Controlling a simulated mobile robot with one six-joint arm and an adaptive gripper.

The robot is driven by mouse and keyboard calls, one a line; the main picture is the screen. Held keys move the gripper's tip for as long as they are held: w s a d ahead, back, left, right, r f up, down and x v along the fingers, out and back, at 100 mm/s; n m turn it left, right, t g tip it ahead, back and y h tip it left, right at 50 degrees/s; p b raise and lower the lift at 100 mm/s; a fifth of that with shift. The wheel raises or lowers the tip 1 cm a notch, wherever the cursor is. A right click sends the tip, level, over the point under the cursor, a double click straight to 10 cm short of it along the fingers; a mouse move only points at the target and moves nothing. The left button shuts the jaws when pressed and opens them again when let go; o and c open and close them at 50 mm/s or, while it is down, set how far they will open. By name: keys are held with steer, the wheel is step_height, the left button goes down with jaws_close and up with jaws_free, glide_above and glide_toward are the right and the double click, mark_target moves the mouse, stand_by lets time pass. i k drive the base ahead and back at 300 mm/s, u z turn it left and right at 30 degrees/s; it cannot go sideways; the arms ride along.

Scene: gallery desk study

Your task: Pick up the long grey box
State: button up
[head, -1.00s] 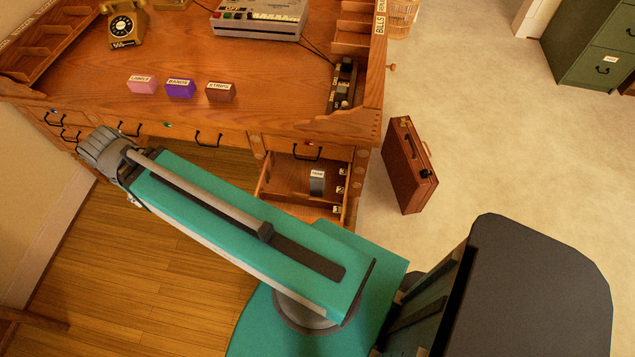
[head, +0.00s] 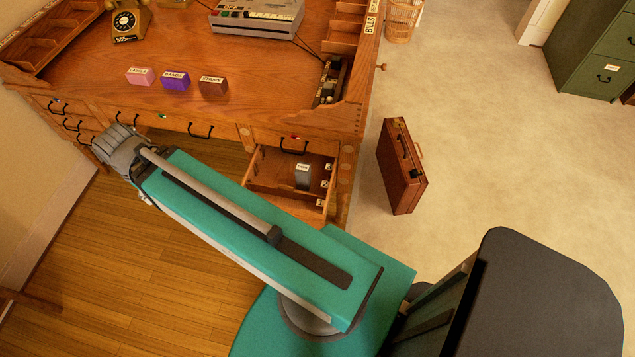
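A grey box (head: 303,177) with a white label on top stands in the open wooden drawer (head: 262,180) at the right end of the desk. It looks fairly small from here, and its lower part is hard to make out. My teal arm stretches from the lower middle to the left, ending in view at a grey ribbed joint beside the desk's left drawers. No gripper fingers can be made out. The visible part of the arm is apart from the grey box and passes in front of the drawer's lower left.
Pink (head: 140,77), purple (head: 176,81) and brown (head: 213,86) labelled boxes stand on the desktop (head: 110,70), with a telephone (head: 131,22) and a grey machine (head: 256,14) behind. A brown briefcase (head: 401,168) stands on the floor right of the drawer.

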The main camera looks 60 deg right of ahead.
mark_target(303, 171)
steer(key=k, duration=2.25)
steer(key=z, duration=1.15)
steer(key=i, duration=1)
steer(key=u, duration=0.05)
